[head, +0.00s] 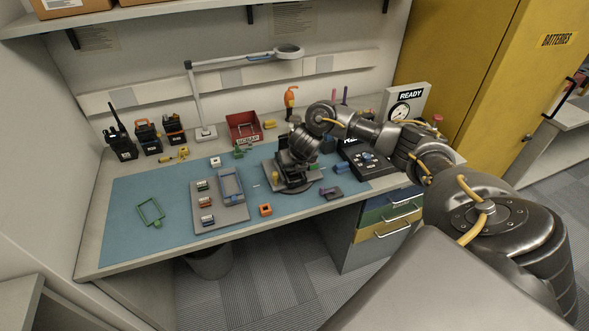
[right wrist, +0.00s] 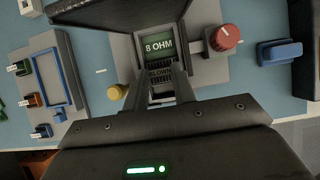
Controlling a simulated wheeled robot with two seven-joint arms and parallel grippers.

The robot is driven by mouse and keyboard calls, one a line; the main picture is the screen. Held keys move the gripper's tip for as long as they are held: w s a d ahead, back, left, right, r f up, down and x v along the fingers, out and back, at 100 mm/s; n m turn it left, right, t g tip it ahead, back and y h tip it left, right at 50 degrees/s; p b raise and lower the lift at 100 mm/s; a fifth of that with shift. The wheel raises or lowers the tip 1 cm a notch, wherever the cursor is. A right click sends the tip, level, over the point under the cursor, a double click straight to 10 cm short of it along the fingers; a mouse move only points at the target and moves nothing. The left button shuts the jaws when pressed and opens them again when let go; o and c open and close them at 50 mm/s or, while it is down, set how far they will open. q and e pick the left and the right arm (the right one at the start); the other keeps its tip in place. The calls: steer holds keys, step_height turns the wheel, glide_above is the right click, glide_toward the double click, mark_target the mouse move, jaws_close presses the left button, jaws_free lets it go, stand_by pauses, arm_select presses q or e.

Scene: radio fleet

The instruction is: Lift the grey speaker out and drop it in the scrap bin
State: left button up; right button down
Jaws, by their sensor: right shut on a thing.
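My right gripper (head: 292,166) is over the grey radio (head: 272,177) on the blue mat. In the right wrist view the gripper (right wrist: 161,90) is shut on a small grey speaker marked BLOWN (right wrist: 160,74), just below a green 8 OHM label (right wrist: 160,45). The fingers hide part of the speaker, and I cannot tell whether it is clear of the radio. A yellow knob (right wrist: 118,91) and a red knob (right wrist: 224,38) flank it. The red scrap bin (head: 243,141) stands behind and left of the radio. My left gripper is not in view.
A grey tray (head: 237,217) with small parts and a blue frame lies left of the radio. A green frame (head: 151,212) lies further left. A black test box (head: 366,161) stands to the right. A lamp (head: 200,95) rises behind the mat.

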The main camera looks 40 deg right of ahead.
steer(key=s+a+r+p, duration=0.2)
steer(key=s+r+p, duration=0.3)
steer(key=s+r, duration=0.5)
steer(key=shift+s+a, duration=0.25)
steer(key=shift+s, duration=1.6)
steer(key=shift+r, duration=0.2)
step_height(320, 180, up, 4)
steer(key=p, duration=0.4)
steer(key=shift+p, duration=0.35)
steer(key=shift+f, duration=0.1)
